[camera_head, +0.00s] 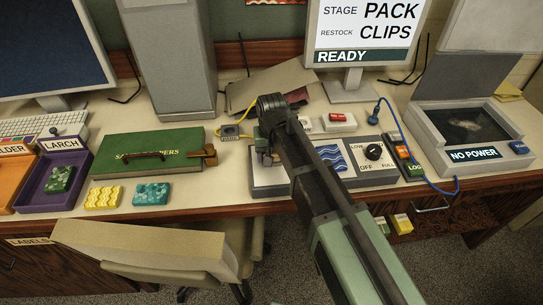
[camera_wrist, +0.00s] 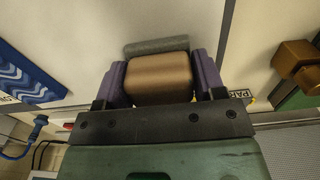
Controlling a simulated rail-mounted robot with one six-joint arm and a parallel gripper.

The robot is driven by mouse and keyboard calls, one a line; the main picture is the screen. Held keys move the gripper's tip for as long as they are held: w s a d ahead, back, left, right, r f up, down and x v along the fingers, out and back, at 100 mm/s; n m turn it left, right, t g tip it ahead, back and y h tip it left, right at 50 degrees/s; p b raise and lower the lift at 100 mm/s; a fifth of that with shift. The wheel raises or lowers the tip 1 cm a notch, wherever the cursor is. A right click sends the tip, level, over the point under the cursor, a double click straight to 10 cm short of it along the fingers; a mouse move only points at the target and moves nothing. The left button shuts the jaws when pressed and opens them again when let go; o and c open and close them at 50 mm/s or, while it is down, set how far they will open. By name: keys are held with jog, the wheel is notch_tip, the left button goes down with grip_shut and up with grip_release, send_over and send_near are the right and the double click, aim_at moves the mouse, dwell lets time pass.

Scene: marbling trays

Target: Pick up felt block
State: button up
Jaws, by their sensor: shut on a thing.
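My gripper (camera_wrist: 160,78) has purple fingers that are shut on a smooth tan-brown block, which I take to be the felt block (camera_wrist: 158,76). A grey-green strip (camera_wrist: 155,46) shows along the block's far edge; I cannot tell whether it is part of the block. In the head view my gripper (camera_head: 267,155) points down over the left end of the grey control panel, beside the green box. The block is mostly hidden there by my arm, and its height above the panel is unclear.
The green box (camera_head: 150,148) with a brass latch (camera_wrist: 298,62) lies left of my gripper. A blue wavy sheet (camera_head: 329,157) and a dial (camera_head: 373,152) are right of my arm. Orange (camera_head: 14,180) and purple (camera_head: 82,161) trays stand far left. A blue cable (camera_head: 418,178) runs right.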

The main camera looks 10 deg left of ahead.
notch_tip(320, 180, up, 20)
jog(key=p, duration=2)
